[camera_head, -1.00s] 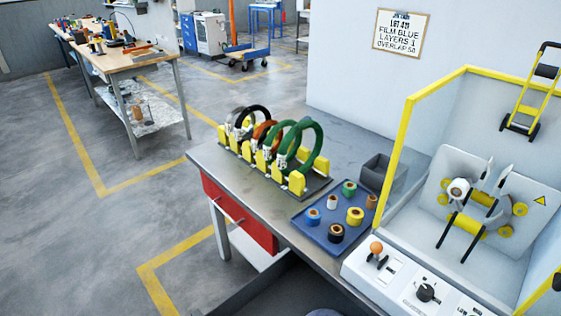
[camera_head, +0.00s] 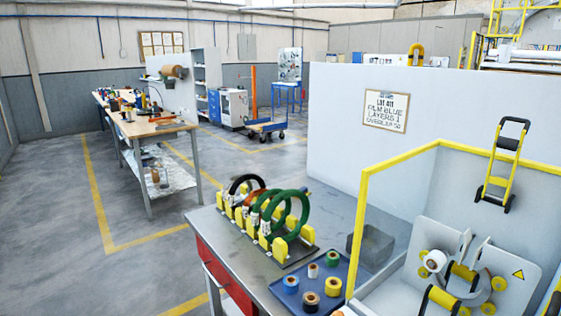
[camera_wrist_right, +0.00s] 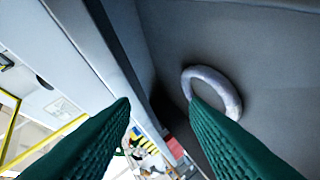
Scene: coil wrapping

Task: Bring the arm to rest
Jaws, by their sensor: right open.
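My right gripper (camera_wrist_right: 160,104) shows in its wrist view as two green ribbed fingers. They are wide apart with nothing between them. A pale greyish ring (camera_wrist_right: 233,96) lies on a dark grey surface beyond the right finger, which seems to overlap its lower edge in the picture. I cannot tell how far it is from the finger. In the head view neither gripper shows. Several coils stand in a rack with yellow blocks (camera_head: 279,246) on the bench, green ones (camera_head: 303,212) nearest.
A blue tray (camera_head: 332,282) holds several tape rolls. A grey bin (camera_head: 370,247) stands behind it. The yellow-framed wrapping machine (camera_head: 428,262) is at right. A sign (camera_head: 386,110) hangs on the partition. Floor at left is clear up to a workbench (camera_head: 150,127).

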